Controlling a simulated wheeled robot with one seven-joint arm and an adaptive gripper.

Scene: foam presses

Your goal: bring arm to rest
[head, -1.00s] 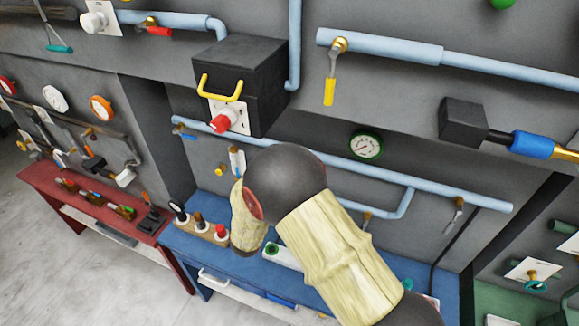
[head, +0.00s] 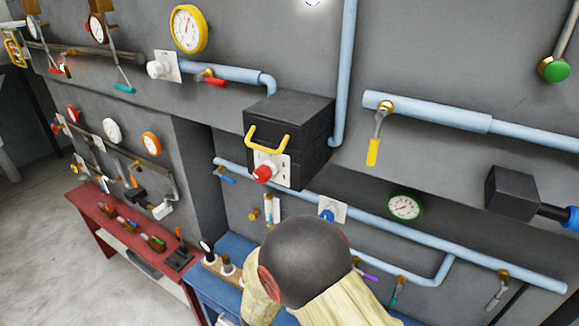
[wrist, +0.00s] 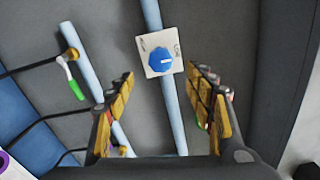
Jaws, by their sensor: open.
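My arm (head: 305,262) shows at the bottom middle of the head view, with a dark round joint and cream-coloured covers. My gripper is hidden behind it there. In the wrist view my gripper (wrist: 165,98) is open, with its yellow-padded fingers apart and nothing between them. A blue knob (wrist: 160,60) on a white plate lies beyond the fingertips, apart from them. The blue knob also shows in the head view (head: 327,215), just above my arm.
A black box (head: 288,135) with a yellow handle juts from the wall above my arm. Blue pipes (head: 440,236) run along the wall. A red table (head: 110,236) stands at left and a blue table (head: 232,247) lies below my arm. Open floor (head: 50,240) lies at far left.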

